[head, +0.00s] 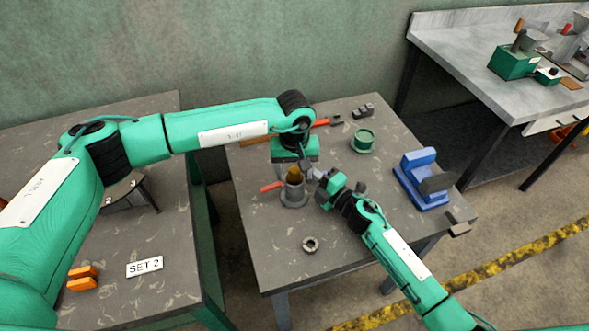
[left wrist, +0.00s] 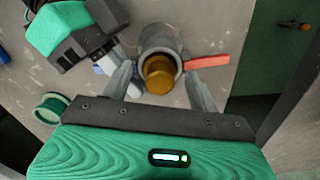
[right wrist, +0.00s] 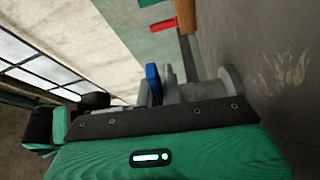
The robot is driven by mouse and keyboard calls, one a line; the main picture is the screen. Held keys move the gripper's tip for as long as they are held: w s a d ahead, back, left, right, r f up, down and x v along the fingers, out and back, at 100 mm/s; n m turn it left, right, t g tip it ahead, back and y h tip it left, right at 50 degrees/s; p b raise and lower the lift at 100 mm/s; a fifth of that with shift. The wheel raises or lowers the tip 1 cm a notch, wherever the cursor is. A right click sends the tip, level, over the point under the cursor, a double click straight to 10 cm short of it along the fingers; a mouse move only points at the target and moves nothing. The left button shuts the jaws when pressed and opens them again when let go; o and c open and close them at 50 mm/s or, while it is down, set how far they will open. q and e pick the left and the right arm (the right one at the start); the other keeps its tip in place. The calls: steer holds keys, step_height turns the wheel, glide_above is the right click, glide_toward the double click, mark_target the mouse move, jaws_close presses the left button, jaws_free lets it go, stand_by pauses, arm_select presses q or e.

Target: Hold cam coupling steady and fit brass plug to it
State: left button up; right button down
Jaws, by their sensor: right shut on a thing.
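The grey cam coupling (head: 293,198) stands upright on the middle table, with a red lever (head: 271,186) at its left. The brass plug (left wrist: 159,74) is at the coupling's mouth, inside the rim as the left wrist view shows; how deep it sits I cannot tell. My left gripper (left wrist: 161,84) is above, its fingers spread on either side of the plug with gaps. My right gripper (head: 318,186) is shut on the coupling's right side, where a blue piece (right wrist: 152,84) shows by its fingers. The exact grip is partly hidden.
A green ring-shaped part (head: 364,140), a blue holder (head: 421,180) and a small dark block (head: 363,111) are on the table's right and back. A grey ring (head: 310,244) lies in front. The front left of the table (head: 265,255) is clear.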

mark_target(294, 170)
arm_select(q)
step_height(294, 170, up, 12)
stand_by(0.6)
arm_select(e)
steer(key=c, duration=1.5)
jaws_free()
steer(key=shift+s+d, duration=0.1)
